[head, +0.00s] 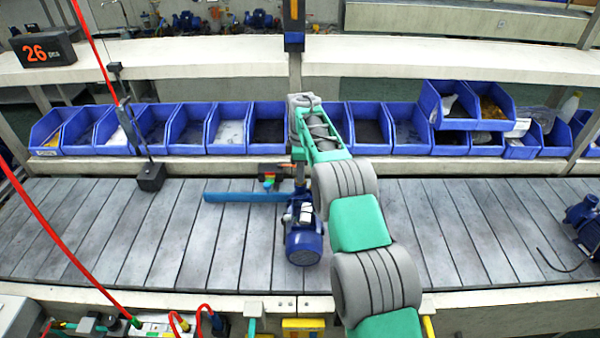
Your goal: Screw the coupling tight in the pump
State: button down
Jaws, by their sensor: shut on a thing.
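A blue pump (304,243) stands upright on the grey slatted conveyor, near the middle of the head view. My gripper (300,190) points down at the top of the pump, below my green and grey arm. It is shut on the coupling, but the fingers and the coupling are small and mostly hidden by the arm and pump. I cannot tell how far the coupling sits in the pump.
A long blue bar (245,197) and a small multicoloured part (270,178) lie left of the pump. Blue bins (228,128) line the shelf behind. A black block (150,177) hangs or stands at left. Another blue pump (585,222) is at far right. The belt between is clear.

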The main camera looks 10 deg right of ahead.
jog(key=m, duration=0.3)
jog(key=m, duration=0.3)
jog(key=shift+m, duration=0.3)
jog(key=c, duration=1.3)
grip_release()
jog(key=shift+c, duration=0.2)
jog(key=n, duration=0.3)
jog(key=shift+n, duration=0.3)
jog(key=n, duration=0.3)
